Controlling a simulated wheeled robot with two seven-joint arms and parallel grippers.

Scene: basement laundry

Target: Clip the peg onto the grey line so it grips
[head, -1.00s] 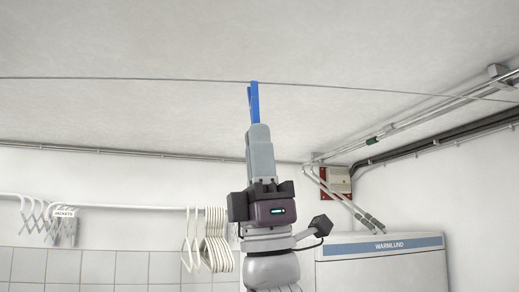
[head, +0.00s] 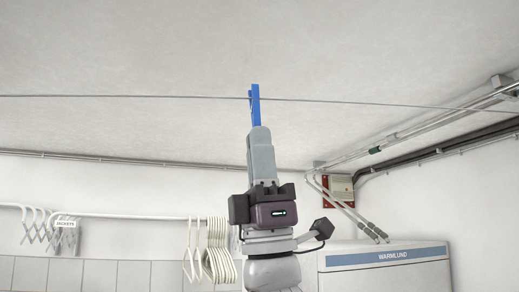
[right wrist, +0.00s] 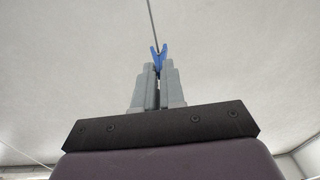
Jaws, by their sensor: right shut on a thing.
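The blue peg (head: 255,104) points upward from the tips of my right gripper (head: 259,132), which is shut on its lower end. The grey line (head: 380,103) runs across the head view and meets the peg a little below its top. In the right wrist view the peg (right wrist: 159,57) shows a V-shaped top between the fingers, and the line (right wrist: 153,25) comes down to that V. I cannot tell whether the line lies between the peg's jaws or just behind them. My left gripper is not in view.
White hangers (head: 212,250) hang on a rail behind the gripper, with more hangers (head: 48,230) at the far left. A white WARMLUND appliance (head: 385,272) stands at the right. Pipes (head: 440,128) run along the right wall. The space around the line is open.

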